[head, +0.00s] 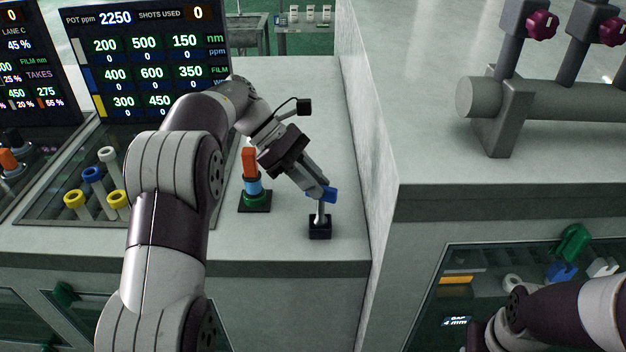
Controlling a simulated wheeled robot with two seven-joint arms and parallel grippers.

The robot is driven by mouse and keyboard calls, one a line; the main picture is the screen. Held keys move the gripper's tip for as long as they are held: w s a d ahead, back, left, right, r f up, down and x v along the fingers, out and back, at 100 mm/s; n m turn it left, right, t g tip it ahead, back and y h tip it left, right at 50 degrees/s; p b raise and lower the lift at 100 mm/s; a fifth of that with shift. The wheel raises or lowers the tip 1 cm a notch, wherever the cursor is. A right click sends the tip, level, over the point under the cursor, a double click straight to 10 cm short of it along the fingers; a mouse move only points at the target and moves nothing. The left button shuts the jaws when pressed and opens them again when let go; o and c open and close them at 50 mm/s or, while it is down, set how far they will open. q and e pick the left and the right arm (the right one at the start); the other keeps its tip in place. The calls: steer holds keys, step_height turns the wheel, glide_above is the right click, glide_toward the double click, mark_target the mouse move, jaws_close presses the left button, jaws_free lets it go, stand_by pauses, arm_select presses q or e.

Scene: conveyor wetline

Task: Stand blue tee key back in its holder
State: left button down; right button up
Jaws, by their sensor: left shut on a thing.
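The blue tee key (329,194) has a blue crossbar on top and a grey shaft running down. My left gripper (323,191) is shut on it at the blue crossbar. The key's shaft stands roughly upright over the small black holder block (320,229) on the grey counter. The lower end of the shaft meets the top of the holder; I cannot tell how deep it sits. My right arm shows at the lower right, but its gripper fingers are not in view.
A stack of orange, blue and green pieces (254,185) stands on a black base left of the holder. A pale upright panel (369,130) rises close to the right. Yellow, blue and white-topped tubes (92,174) are at the left, below the screen (150,62).

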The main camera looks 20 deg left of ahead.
arm_select(q)
steer(key=shift+f+b, duration=0.35)
steer(key=c, duration=1)
jaws_free()
steer(key=shift+s, duration=0.1)
steer(key=shift+a+r, duration=0.1)
steer(key=shift+a, duration=0.1)
steer(key=p+v, duration=0.1)
steer(key=v, duration=1.1)
steer(key=shift+a+r, duration=0.1)
steer(key=shift+r, duration=0.05)
